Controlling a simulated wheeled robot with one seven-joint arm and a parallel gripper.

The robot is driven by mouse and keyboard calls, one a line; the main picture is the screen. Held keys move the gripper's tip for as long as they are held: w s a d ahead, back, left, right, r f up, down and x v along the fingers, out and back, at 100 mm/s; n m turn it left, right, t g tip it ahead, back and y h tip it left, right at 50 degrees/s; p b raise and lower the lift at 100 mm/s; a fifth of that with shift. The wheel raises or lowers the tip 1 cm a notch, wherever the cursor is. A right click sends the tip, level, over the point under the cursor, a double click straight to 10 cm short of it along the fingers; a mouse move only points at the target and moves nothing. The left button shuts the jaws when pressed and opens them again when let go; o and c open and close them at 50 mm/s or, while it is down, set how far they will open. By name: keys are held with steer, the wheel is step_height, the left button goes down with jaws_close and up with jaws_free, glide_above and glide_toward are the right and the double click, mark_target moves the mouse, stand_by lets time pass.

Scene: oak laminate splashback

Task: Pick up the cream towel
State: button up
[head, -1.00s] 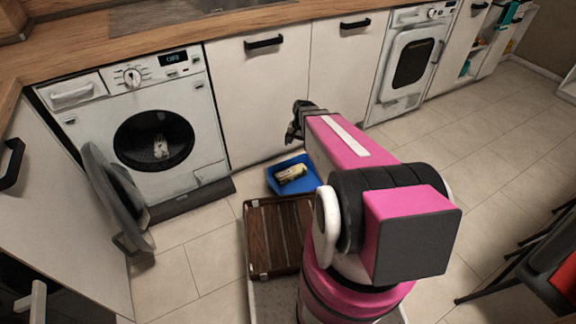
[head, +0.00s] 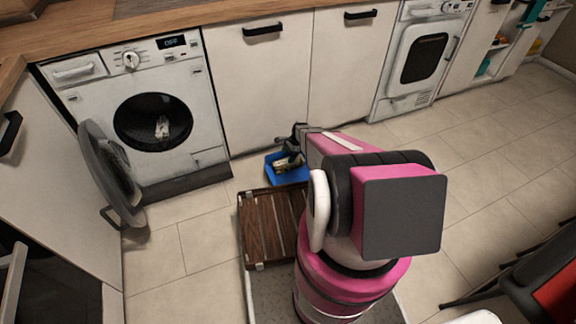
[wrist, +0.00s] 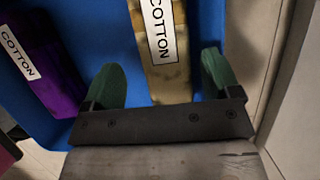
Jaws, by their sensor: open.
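The cream towel lies in the blue bin (head: 290,179), with a white COTTON label on it. In the wrist view the cream towel (wrist: 172,83) runs between the two green fingertips of my gripper (wrist: 161,80), with gaps on both sides. My gripper is open and low over the bin. In the head view my gripper (head: 294,145) partly covers the bin and the towel. A purple towel (wrist: 42,68) with a COTTON label lies left of the cream one in the blue bin (wrist: 105,30).
A washing machine (head: 75,105) with its round door (head: 110,170) open stands at the left, with a pale item (head: 162,127) in its drum.

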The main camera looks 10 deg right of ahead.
mark_target(284, 162)
steer(key=x, duration=0.8)
steer(key=shift+f, duration=0.25)
steer(key=c, duration=0.9)
steer(key=shift+r, duration=0.15)
